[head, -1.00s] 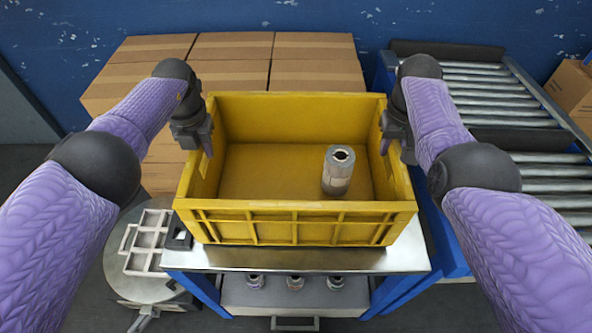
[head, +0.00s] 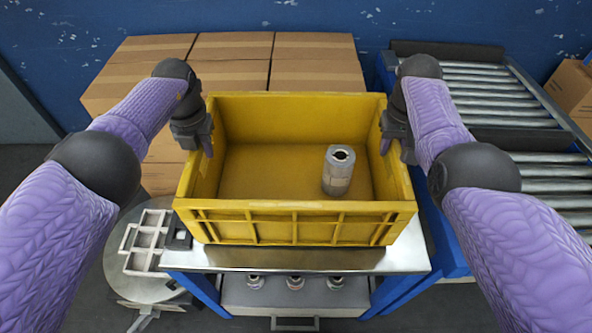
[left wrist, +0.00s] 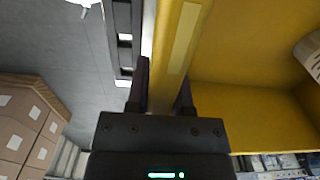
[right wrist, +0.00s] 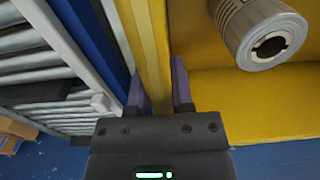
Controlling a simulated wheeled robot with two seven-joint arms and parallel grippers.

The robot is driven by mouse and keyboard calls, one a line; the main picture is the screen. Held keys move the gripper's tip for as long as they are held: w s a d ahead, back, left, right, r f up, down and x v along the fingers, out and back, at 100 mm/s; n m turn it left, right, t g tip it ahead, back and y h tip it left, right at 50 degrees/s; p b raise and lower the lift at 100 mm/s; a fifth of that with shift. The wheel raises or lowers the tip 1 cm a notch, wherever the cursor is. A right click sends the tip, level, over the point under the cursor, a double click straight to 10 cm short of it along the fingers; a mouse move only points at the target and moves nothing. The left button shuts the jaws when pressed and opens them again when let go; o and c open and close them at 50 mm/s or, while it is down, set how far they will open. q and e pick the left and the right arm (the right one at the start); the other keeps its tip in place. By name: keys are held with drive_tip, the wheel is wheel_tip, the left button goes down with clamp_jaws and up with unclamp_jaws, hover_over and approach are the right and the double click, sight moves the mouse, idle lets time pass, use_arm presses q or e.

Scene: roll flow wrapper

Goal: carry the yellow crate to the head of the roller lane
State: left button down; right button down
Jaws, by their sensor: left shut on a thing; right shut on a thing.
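The yellow crate (head: 294,227) is upright over the metal-topped stand, with one grey cylindrical roll (head: 338,170) standing inside toward its right. I cannot tell whether its base touches the top. My left gripper (head: 207,143) is shut on the crate's left wall; the left wrist view shows the wall (left wrist: 172,55) between its fingers. My right gripper (head: 386,140) is shut on the right wall, which also shows between the fingers in the right wrist view (right wrist: 158,45). The roller lane (head: 490,95) lies to the right, behind my right arm, which hides part of it.
The stand's metal top (head: 300,260) shows in front of the crate, with several small cylinders (head: 295,283) on a lower shelf. Cardboard boxes (head: 230,48) are stacked behind. A round table (head: 120,265) with a grey divided tray (head: 148,240) stands at left. A blue wall closes the back.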

use_arm(q)
drive_tip(key=shift+r, duration=0.1)
use_arm(e)
drive_tip(key=shift+r, duration=0.1)
